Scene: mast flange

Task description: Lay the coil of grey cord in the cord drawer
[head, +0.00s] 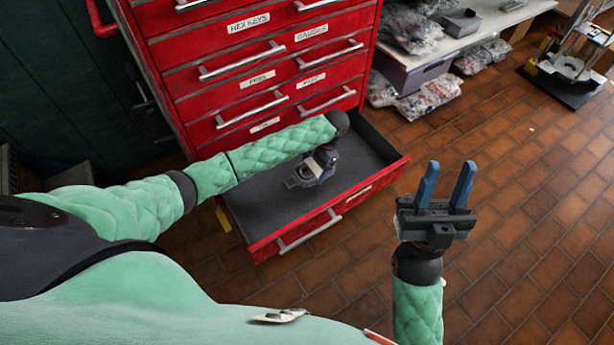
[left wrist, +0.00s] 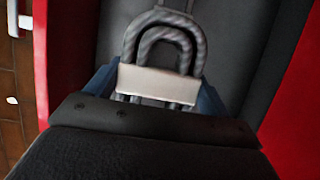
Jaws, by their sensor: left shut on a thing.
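The coil of grey cord (left wrist: 163,45) shows in the left wrist view as nested loops with a pale band (left wrist: 159,82) around it. My left gripper (left wrist: 157,88) is shut on the coil at the band, its blue fingers on either side. In the head view my left gripper (head: 315,168) is over the open bottom drawer (head: 262,205) of the red cabinet, its fingers and the coil mostly hidden by the wrist. I cannot tell whether the coil touches the drawer floor. My right gripper (head: 446,186) is open and empty, with blue fingers pointing up, right of the drawer.
The red cabinet (head: 270,55) has several shut, labelled drawers with metal handles above the open one. A bench (head: 480,40) with bagged items stands at the back right. A black-based stand (head: 570,75) is on the tiled floor. The floor around my right gripper is clear.

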